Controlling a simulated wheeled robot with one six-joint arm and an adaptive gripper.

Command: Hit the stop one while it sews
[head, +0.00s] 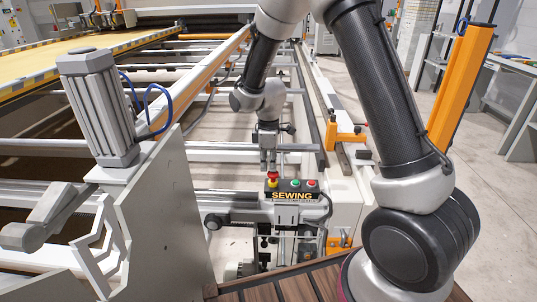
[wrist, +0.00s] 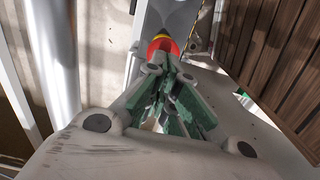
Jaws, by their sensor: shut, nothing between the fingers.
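A small control box labelled SEWING (head: 293,195) sits on the machine's rail in the head view. On its top are a red mushroom button (head: 272,176) with a yellow collar at the left, a green button (head: 295,183) in the middle and a smaller red button (head: 311,183) at the right. My gripper (head: 268,166) is shut and empty, pointing down just above the red mushroom button. The wrist view shows the red mushroom button (wrist: 163,45) just beyond the fingers; whether they touch it I cannot tell.
A grey motor (head: 95,105) on a white side plate (head: 170,215) stands left of the box. A long diagonal rail (head: 200,75) runs behind. Orange guard posts (head: 462,85) stand at the right. Brown slatted boards (head: 285,290) lie in front.

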